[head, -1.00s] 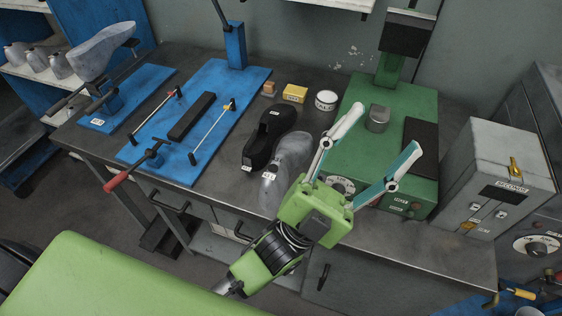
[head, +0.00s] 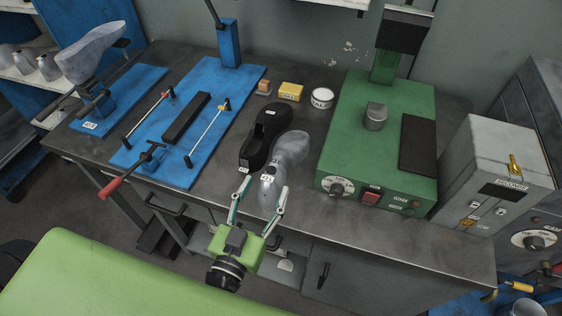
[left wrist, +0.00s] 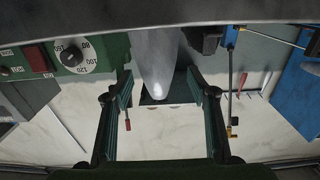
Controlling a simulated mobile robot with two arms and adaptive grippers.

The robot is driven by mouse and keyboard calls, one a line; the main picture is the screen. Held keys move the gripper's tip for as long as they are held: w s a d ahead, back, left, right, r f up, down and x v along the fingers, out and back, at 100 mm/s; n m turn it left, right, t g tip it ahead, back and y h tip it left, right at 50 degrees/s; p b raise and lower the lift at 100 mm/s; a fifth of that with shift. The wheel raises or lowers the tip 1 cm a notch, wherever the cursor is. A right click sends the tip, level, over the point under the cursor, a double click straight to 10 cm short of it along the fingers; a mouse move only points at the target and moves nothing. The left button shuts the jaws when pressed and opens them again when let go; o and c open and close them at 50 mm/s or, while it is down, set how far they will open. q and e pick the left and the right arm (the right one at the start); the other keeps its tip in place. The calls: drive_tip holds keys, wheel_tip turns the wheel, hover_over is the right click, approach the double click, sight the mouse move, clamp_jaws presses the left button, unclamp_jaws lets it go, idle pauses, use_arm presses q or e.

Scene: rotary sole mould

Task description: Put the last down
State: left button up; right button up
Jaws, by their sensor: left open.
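A grey last (head: 288,152) lies on the dark bench, just right of a black shoe-shaped piece (head: 264,135). My left gripper (head: 262,190) is at the bench's front edge, open, with one finger on each side of the last's near, narrow end. In the left wrist view the last (left wrist: 155,58) points in between the two open fingers (left wrist: 158,88), with gaps on both sides. I cannot tell whether the last touches the bench along its whole length. My right gripper is not in view.
A green press (head: 335,140) with a dial stands to the right, a grey box (head: 495,165) beyond it. A blue fixture (head: 205,120) is left; another grey last (head: 92,52) sits on a blue stand. Small boxes and a tin (head: 321,98) stand behind.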

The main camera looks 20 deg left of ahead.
sight(277, 163)
use_arm(q)
drive_tip(key=w, duration=0.3)
drive_tip(key=shift+w+d, duration=0.1)
drive_tip(key=shift+w, duration=0.3)
drive_tip(key=w, duration=0.1)
drive_tip(key=w+p, duration=0.1)
drive_tip(key=w, duration=0.3)
drive_tip(key=shift+d+f+p, duration=0.1)
drive_tip(key=shift+f+p, duration=0.2)
drive_tip(key=shift+f, duration=0.05)
clamp_jaws()
drive_tip(key=shift+w+r, duration=0.1)
drive_tip(key=shift+r, duration=0.15)
